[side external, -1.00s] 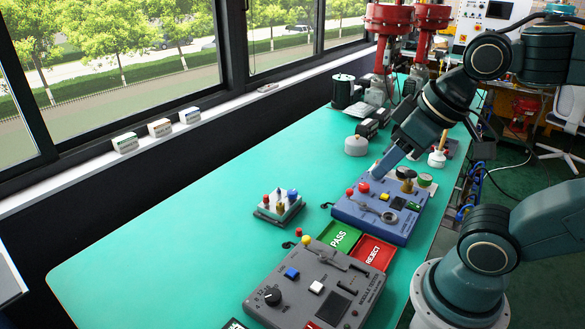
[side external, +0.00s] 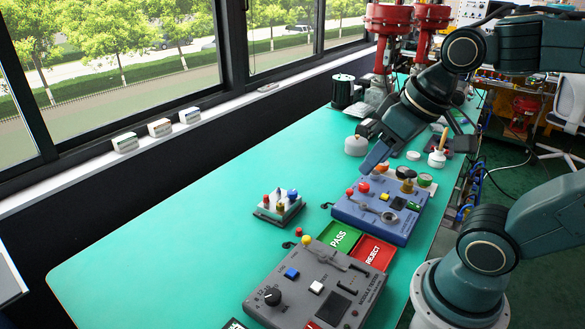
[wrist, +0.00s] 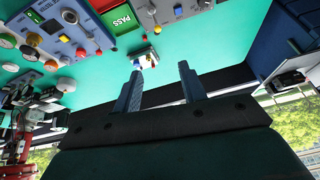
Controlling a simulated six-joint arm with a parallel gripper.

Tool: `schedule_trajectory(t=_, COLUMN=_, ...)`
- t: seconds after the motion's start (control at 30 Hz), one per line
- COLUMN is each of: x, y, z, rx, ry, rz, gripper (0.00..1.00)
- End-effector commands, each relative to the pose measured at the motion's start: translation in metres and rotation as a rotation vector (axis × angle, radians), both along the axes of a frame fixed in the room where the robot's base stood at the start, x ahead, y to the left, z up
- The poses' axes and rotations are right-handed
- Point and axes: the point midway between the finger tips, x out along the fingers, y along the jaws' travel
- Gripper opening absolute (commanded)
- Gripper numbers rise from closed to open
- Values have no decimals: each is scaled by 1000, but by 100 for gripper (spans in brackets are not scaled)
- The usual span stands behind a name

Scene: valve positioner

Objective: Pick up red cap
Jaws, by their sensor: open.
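My gripper (side external: 368,167) is in the air above and behind the blue tester's left edge, apart from the block. In the wrist view my gripper (wrist: 160,72) is open, with nothing between its fingers.
The blue tester (side external: 395,205) carries red knobs. The green PASS tray (side external: 338,238) and red REJECT tray (side external: 372,252) lie in front, then the grey tester (side external: 315,285). Another small red piece (side external: 298,231) is near the yellow knob. The table's left side is clear.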

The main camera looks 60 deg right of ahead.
Motion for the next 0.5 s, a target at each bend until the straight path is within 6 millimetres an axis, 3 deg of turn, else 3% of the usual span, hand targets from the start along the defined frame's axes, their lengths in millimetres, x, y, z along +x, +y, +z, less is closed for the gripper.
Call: schedule_trajectory(t=0.5, x=75, y=-21, z=-28, rx=252, ry=180, rz=-375, gripper=41)
